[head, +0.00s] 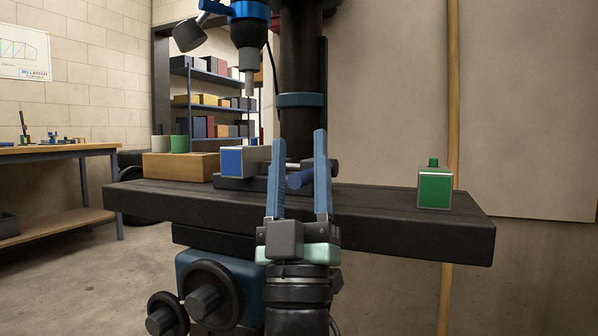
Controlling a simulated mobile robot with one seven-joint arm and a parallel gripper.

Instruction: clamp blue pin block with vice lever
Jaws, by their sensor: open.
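The blue pin block (232,162), a grey block with a blue face, sits at the vice on the dark table. The vice (237,184) is low and dark, and its right part is partly hidden behind my gripper. The vice lever, with a blue round grip (299,180), shows in the gap between my fingers. My gripper (300,136) points upward in the picture with its two long blue fingers apart. I cannot tell from this one view whether the fingers reach the lever's depth.
A drill head (250,40) hangs above the vice from a dark column (300,75). A wooden box (180,166) and cups (179,144) are on the left. The dark table's (390,222) right half is mostly clear.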

